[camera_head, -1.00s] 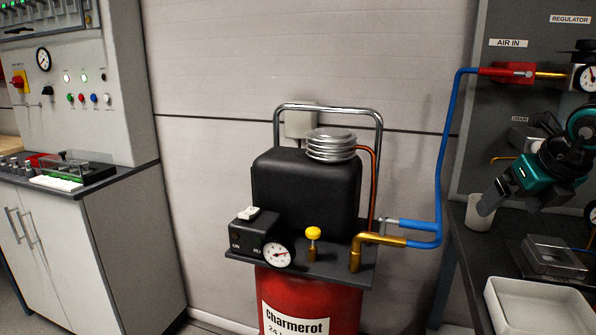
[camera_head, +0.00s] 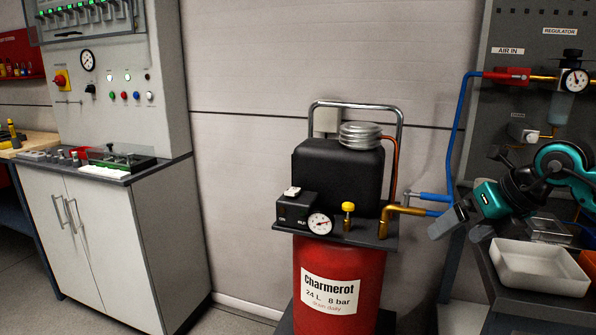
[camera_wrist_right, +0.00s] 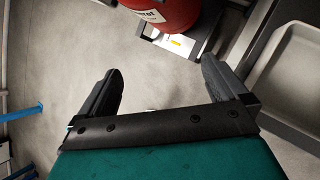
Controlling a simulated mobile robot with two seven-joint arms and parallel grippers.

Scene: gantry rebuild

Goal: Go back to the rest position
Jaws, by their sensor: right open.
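My right gripper (camera_head: 446,226) is at the right of the head view, at the end of its teal and black arm, in front of the bench with the white tray. It also shows in the right wrist view (camera_wrist_right: 160,92), where its two dark fingers are wide apart with nothing between them, above the grey floor. My left gripper is in neither view.
A red compressor (camera_head: 340,280) with a black motor housing stands mid-view, left of my right gripper. A blue hose (camera_head: 455,130) rises behind the gripper to the regulator panel. A white tray (camera_head: 540,282) lies on the right bench. A white cabinet (camera_head: 95,245) stands left. Floor between is free.

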